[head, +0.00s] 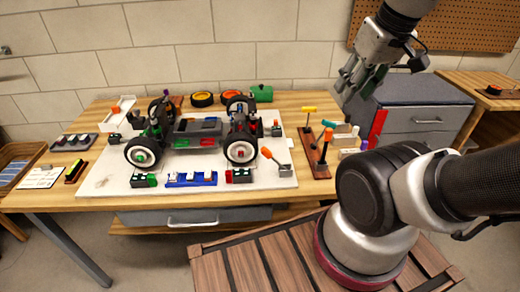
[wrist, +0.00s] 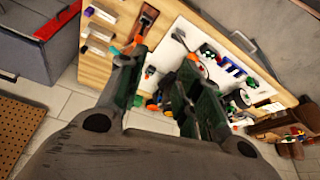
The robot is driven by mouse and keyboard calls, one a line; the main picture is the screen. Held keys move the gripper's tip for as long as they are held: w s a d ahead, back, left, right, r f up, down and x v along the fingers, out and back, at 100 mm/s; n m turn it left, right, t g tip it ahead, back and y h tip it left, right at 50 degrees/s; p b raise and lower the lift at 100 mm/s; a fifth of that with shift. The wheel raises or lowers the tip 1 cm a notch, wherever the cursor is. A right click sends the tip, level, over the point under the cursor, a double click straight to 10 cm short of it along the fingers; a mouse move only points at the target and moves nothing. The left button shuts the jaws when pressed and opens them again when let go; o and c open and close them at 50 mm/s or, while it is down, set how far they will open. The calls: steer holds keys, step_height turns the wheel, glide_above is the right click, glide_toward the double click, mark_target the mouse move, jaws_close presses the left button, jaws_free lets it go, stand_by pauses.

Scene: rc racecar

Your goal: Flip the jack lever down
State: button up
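The jack lever (head: 275,161) has an orange tip and a thin shaft. It slants up and to the left from a small grey base at the right front of the white board (head: 120,184), beside the car's right front wheel. My gripper (head: 350,82) is high at the upper right, well away from the lever and above the right end of the bench. In the wrist view my gripper (wrist: 158,72) has its two fingers spread apart with nothing between them. An orange bit by the right fingertip there may be the lever's tip; I cannot tell for sure.
The car chassis (head: 195,130) stands on the board. A wooden tool rack (head: 318,158) with upright colored-handled tools is right of the lever. Small colored blocks (head: 190,179) line the board's front. A grey drawer cabinet (head: 415,110) stands at right.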

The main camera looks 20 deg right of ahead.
steer(key=shift+w+a+f, duration=0.15)
steer(key=shift+a+f, duration=0.05)
steer(key=shift+a, duration=0.15)
steer(key=c, duration=0.3)
steer(key=w+a+f+n+g, duration=0.1)
steer(key=w+a+f+n, duration=0.1)
steer(key=w+a+f, duration=0.1)
steer(key=w+a+f+n+g, duration=0.2)
steer(key=a+f, duration=0.1)
steer(key=a, duration=0.1)
steer(key=w+a+f+n+g+h, duration=0.1)
steer(key=w+a+f+n+g, duration=0.1)
steer(key=w+a+f, duration=0.1)
steer(key=shift+w+a, duration=0.3)
steer(key=shift+a, duration=0.4)
jaws_close()
steer(key=w+a+f+n+h, duration=0.3)
steer(key=w+a+f+n, duration=0.6)
steer(key=a, duration=0.3)
steer(key=shift+w+a+f, duration=0.15)
steer(key=shift+w+f, duration=0.15)
steer(key=shift+f, duration=0.3)
